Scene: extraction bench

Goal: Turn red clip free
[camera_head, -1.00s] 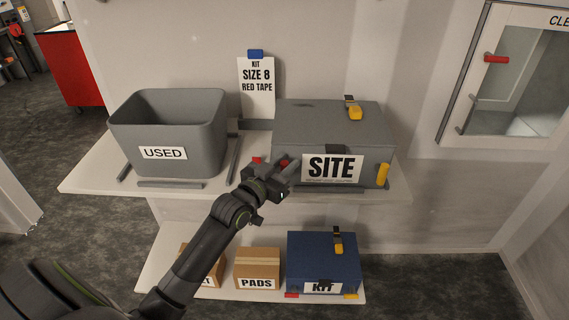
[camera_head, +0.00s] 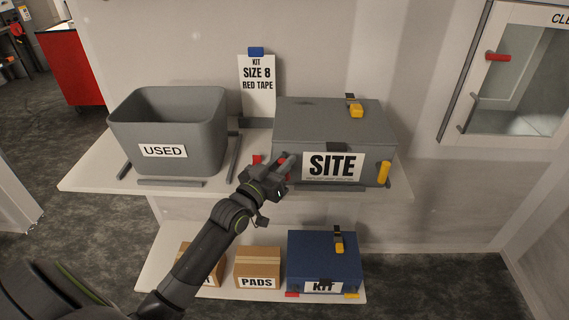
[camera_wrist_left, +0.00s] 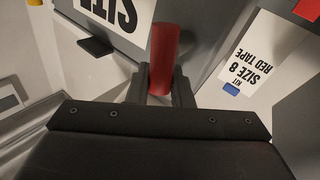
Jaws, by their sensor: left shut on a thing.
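The red clip (camera_head: 283,161) is at the front left corner of the grey SITE box (camera_head: 330,120). In the left wrist view the red clip (camera_wrist_left: 164,60) stands between the fingers of my left gripper (camera_wrist_left: 160,88). My left gripper (camera_head: 279,168) is shut on it, and the fingers hide part of it in the head view. A yellow clip (camera_head: 383,173) is upright at the box's front right corner. The lid is down. My right gripper is not in view.
A grey USED bin (camera_head: 200,135) stands left on the upper shelf (camera_head: 85,180). A sign (camera_head: 257,100) reading SIZE 8 RED TAPE is behind. Below are a PADS carton (camera_head: 257,265), another carton and a blue KIT box (camera_head: 322,262). A glass-fronted cabinet (camera_head: 510,85) is right.

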